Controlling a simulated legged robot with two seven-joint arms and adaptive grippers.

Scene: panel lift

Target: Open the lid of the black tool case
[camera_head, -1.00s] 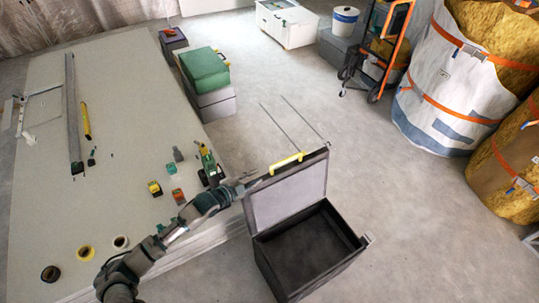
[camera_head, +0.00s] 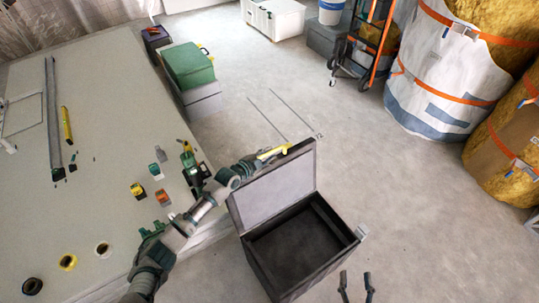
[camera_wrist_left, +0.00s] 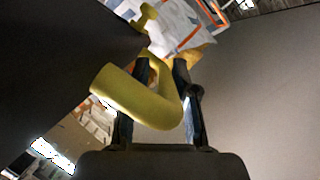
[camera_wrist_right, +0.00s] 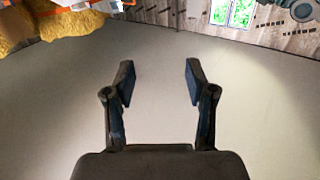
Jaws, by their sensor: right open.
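The black tool case (camera_head: 285,282) stands on the floor with its lid (camera_head: 277,188) raised roughly upright, and its dark, empty-looking interior shows. The lid's yellow handle (camera_head: 275,152) is at its top edge. My left gripper (camera_head: 258,160) is at this handle, its fingers partly hidden. In the left wrist view the handle (camera_wrist_left: 140,98) runs across and between the narrowed fingers (camera_wrist_left: 162,75), which are shut on it. My right gripper (camera_head: 356,285) is open and empty, apart from the case, at the bottom of the head view. It also shows open in the right wrist view (camera_wrist_right: 157,82).
A large pale panel (camera_head: 100,130) with tapes and tools lies left of the case. A green box (camera_head: 188,65) on a grey one, a hand truck (camera_head: 365,45) and big bags (camera_head: 440,70) stand farther back. The floor (camera_head: 400,210) right of the case is clear.

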